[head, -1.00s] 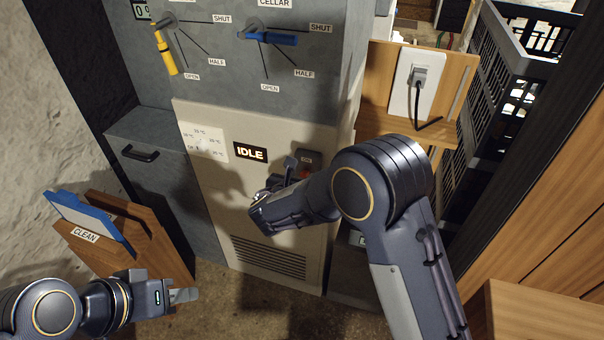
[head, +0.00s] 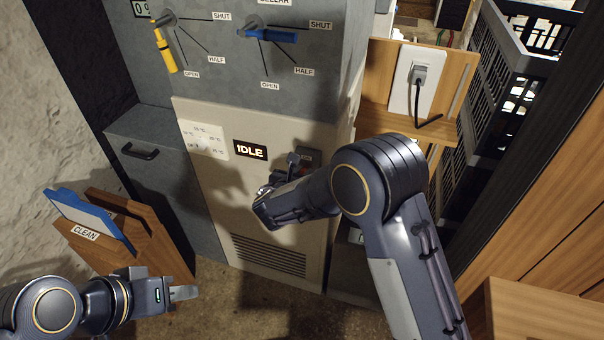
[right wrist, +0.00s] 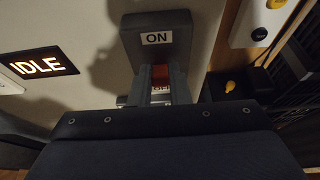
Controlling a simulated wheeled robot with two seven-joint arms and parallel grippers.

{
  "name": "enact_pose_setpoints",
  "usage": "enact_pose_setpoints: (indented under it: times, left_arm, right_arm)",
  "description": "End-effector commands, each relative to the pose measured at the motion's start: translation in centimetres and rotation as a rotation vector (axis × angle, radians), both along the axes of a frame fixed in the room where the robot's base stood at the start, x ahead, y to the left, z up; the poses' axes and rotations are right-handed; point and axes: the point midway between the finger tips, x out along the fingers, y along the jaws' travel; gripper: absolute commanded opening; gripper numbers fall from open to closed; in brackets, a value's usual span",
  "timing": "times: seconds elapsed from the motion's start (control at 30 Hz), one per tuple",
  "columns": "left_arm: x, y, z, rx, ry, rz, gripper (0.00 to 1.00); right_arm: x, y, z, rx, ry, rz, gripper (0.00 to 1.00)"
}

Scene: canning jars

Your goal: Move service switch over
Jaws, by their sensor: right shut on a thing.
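The service switch is a dark box (right wrist: 155,38) with an ON label at its top, on the beige panel. In the head view its dark face (head: 308,156) shows just above my right gripper. In the right wrist view my right gripper (right wrist: 160,88) is shut on the switch's lever (right wrist: 160,76), of which a red-orange strip shows between the fingers. A label below it is mostly covered. The lever's exact position is hidden. My left gripper (head: 184,293) is low at the left, away from the panel; its finger gap cannot be made out.
The beige panel (head: 215,190) carries a lit IDLE display (head: 250,149) and a dial plate (head: 204,140). Yellow (head: 165,52) and blue (head: 270,35) valve handles are above. A plugged socket (head: 415,80) is at right, a wooden CLEAN holder (head: 150,245) at lower left.

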Motion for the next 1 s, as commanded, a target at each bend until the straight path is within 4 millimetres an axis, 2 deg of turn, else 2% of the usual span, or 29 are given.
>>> enact_pose_setpoints:
  times: [0.27, 0.7, 1.0]
  left_arm:
    - [0.0, 0.0, -4.9, 0.000, 0.000, 0.000, 0.36]
    - [0.0, 0.0, -17.1, 0.000, 0.000, 0.000, 0.36]
    - [0.0, 0.0, -22.9, 0.000, 0.000, 0.000, 0.36]
  right_arm:
    - [-0.2, 0.2, -1.5, -0.033, -0.101, 0.002, 0.00]
    - [-0.7, 0.3, -3.4, -0.148, -0.456, 0.003, 0.00]
    - [-0.6, 0.3, -4.1, -0.233, -0.711, 0.003, 0.00]
